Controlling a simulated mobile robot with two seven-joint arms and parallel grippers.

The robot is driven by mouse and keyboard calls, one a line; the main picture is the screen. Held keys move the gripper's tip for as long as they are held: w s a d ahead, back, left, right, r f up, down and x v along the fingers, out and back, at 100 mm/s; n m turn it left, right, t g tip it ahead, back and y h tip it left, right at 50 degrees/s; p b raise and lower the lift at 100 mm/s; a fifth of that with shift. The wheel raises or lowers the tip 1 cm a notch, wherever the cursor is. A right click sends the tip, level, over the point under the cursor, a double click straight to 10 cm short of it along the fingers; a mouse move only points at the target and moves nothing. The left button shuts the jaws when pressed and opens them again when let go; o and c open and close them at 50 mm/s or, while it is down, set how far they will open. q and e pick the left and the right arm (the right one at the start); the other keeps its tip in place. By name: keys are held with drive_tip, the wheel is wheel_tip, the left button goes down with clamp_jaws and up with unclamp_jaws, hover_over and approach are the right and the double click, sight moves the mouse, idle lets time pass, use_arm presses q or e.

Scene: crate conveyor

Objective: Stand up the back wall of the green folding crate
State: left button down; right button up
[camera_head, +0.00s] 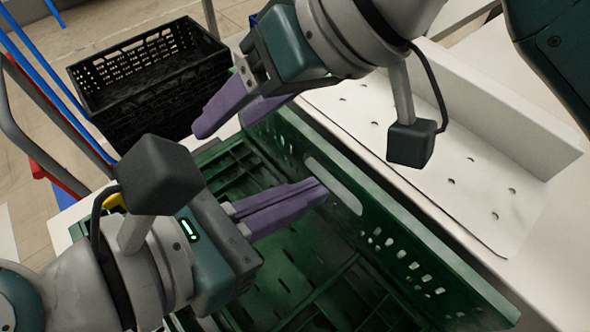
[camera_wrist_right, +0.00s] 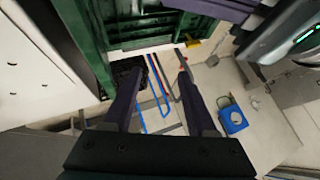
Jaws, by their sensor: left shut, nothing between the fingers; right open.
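The green folding crate (camera_head: 430,265) stands on a white surface. Its long right wall, with a hand slot and rows of holes, is upright. A ribbed green panel (camera_head: 225,172) lies low at the crate's far end. My left gripper (camera_head: 322,191) is shut and empty above the crate's interior, its tips close to the inner side of the long wall; contact cannot be told. My right gripper (camera_head: 222,125) is open and empty above the far end of the crate. In the right wrist view its fingers (camera_wrist_right: 155,92) are apart, with the crate wall (camera_wrist_right: 82,40) at upper left.
A black crate (camera_head: 150,75) stands beyond the far end. A white perforated plate (camera_head: 440,150) with a raised ledge lies right of the green crate. Blue and red rails (camera_head: 75,125) run at the left. A blue object (camera_wrist_right: 232,118) is on the floor.

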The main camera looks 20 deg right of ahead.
drive_tip(key=s+d+f+h, duration=0.1)
drive_tip(key=s+d+h, duration=0.1)
drive_tip(key=s+d, duration=0.2)
drive_tip(key=s+d+f+h, duration=0.1)
drive_tip(key=s+d+h, duration=0.1)
drive_tip(key=s+d, duration=0.3)
drive_tip(key=s+d+f+m+h, duration=0.1)
drive_tip(key=s+d, duration=0.4)
drive_tip(key=s, duration=0.1)
drive_tip(key=shift+s+d+f+g+h, duration=0.1)
drive_tip(key=shift+s+d+g+h, duration=0.05)
drive_tip(key=shift+s+g+h, duration=0.2)
drive_tip(key=shift+s+d+m+h, duration=0.25)
drive_tip(key=shift+d+m, duration=0.05)
drive_tip(key=shift+d, duration=0.1)
use_arm(q)
drive_tip(key=r+p, duration=0.1)
drive_tip(key=p, duration=0.2)
drive_tip(key=shift+w+d+y+p, duration=0.1)
drive_tip(key=shift+d+y+p, duration=0.05)
drive_tip(key=shift+y+p, duration=0.25)
drive_tip(key=shift+d+f, duration=0.15)
drive_tip(key=shift+f, duration=0.2)
use_arm(e)
drive_tip(key=v, duration=0.3)
drive_tip(key=shift+w+d+r, duration=0.2)
drive_tip(key=shift+w+r, duration=0.1)
drive_tip(key=shift+r, duration=0.1)
